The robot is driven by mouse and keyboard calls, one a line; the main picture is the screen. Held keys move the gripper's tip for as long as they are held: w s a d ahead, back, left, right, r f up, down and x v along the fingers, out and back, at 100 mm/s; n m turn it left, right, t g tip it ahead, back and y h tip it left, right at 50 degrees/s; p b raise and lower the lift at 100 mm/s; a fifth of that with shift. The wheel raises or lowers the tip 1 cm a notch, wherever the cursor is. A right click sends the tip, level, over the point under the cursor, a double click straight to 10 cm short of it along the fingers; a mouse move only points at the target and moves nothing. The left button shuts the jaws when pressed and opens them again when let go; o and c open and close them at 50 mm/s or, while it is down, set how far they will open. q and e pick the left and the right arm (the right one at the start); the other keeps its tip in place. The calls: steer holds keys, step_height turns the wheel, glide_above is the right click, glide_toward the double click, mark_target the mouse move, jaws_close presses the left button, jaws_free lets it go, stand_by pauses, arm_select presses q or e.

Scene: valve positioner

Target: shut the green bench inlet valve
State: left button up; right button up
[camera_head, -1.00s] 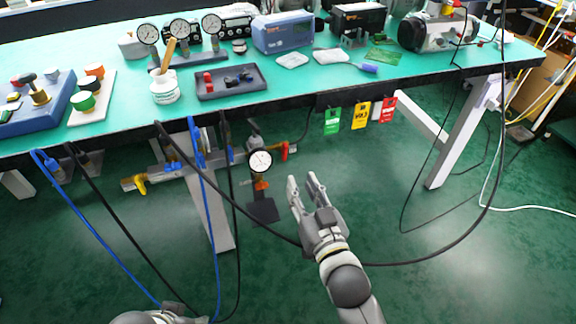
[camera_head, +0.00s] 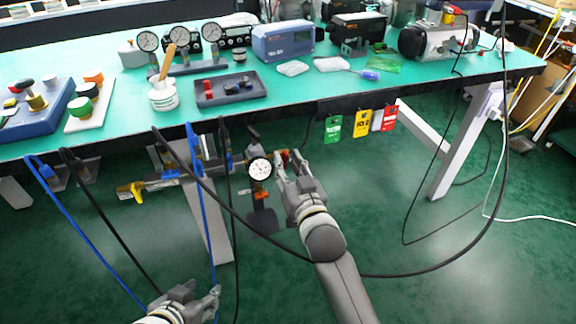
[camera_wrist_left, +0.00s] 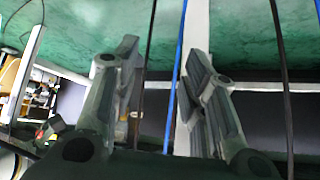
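A pipe assembly (camera_head: 165,179) runs under the front edge of the bench, with a yellow handle (camera_head: 137,191) at its left end. A round white gauge (camera_head: 259,169) is at its right end, with an orange part (camera_head: 261,195) below. A red part (camera_head: 285,155) lies right of the gauge, partly hidden by my right gripper. I cannot make out a green valve handle. My right gripper (camera_head: 289,160) is open at the red part; contact is unclear. My left gripper (camera_head: 200,291) is open and empty, low in front of the bench; its spread fingers (camera_wrist_left: 155,80) fill the left wrist view.
Blue hoses (camera_head: 93,245) and black cables (camera_head: 112,230) hang in front of the pipes. A long black cable loops past my right arm. Green, yellow and red tags (camera_head: 362,123) hang from the bench edge. A white bench leg (camera_head: 210,225) stands behind the pipes.

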steer(key=shift+c, duration=0.3)
jaws_close()
steer(key=shift+n+p, duration=0.8)
arm_select(q)
steer(key=s+a+f+g+y, duration=0.1)
steer(key=s+a+f+g, duration=0.1)
steer(key=s+g, duration=0.2)
steer(key=s, duration=0.3)
steer(key=shift+s+a+f, duration=0.2)
steer(key=shift+s+f, duration=0.1)
steer(key=shift+s, duration=0.1)
arm_select(e)
steer(key=shift+o, duration=0.3)
jaws_free()
steer(key=shift+s, duration=0.1)
steer(key=v, duration=1.2)
